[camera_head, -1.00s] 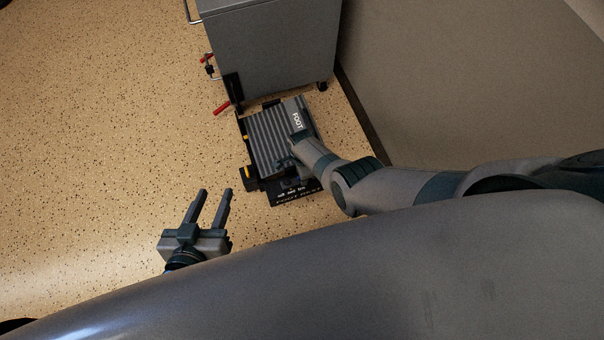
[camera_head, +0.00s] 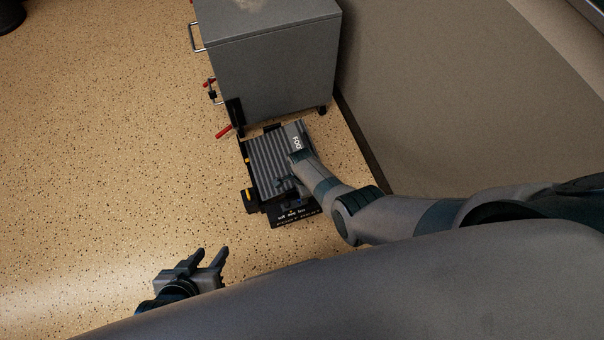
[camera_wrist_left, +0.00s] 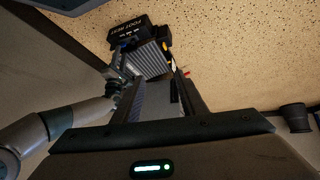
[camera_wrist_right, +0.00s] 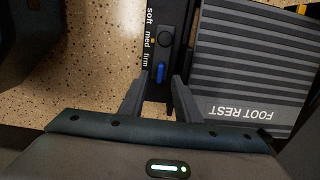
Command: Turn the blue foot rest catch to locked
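The foot rest (camera_head: 268,165) is a ribbed grey plate on a dark base, on the floor beside a grey cabinet. My right gripper (camera_head: 287,183) is over the foot rest's near end. In the right wrist view its fingers are apart, one on each side of the blue catch; I cannot tell whether they touch it. My left gripper (camera_head: 207,256) is open and empty above the floor, left of the foot rest.
The grey cabinet (camera_head: 275,70) stands directly behind the foot rest, with a red-handled lever (camera_head: 224,131) at its lower left. A wall (camera_head: 430,110) rises to the right. The speckled floor (camera_head: 110,150) on the left is clear. A dark bin (camera_wrist_left: 296,117) stands farther off.

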